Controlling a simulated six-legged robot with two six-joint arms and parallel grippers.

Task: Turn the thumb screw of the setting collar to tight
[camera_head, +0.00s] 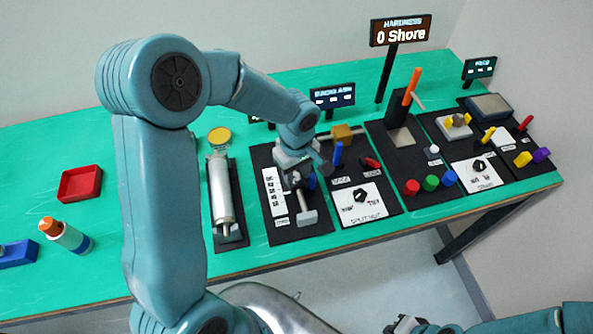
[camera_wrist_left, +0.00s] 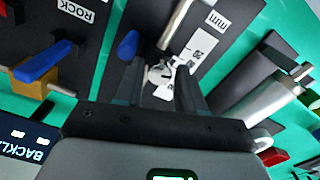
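My left gripper (camera_head: 293,180) reaches down over the black panel (camera_head: 318,229) with the white scale strip (camera_head: 273,192). In the left wrist view its two dark fingers (camera_wrist_left: 160,78) are apart. A small silvery round part (camera_wrist_left: 158,72), apparently the setting collar with its screw, shows between the fingertips at the end of a metal rod (camera_wrist_left: 174,26). I cannot tell whether a finger touches it, or which way the screw is set. In the head view the collar is mostly hidden by the gripper. My right gripper (camera_head: 408,326) is at the bottom edge, its fingers unclear.
A blue lever (camera_wrist_left: 128,43) stands close beside the left fingers. A silver cylinder (camera_head: 221,192) lies on the panel to the left. A dial plate (camera_head: 360,205), a blue upright handle (camera_head: 338,154) and a brass block (camera_head: 342,132) are to the right. A backlash display (camera_head: 332,95) stands behind.

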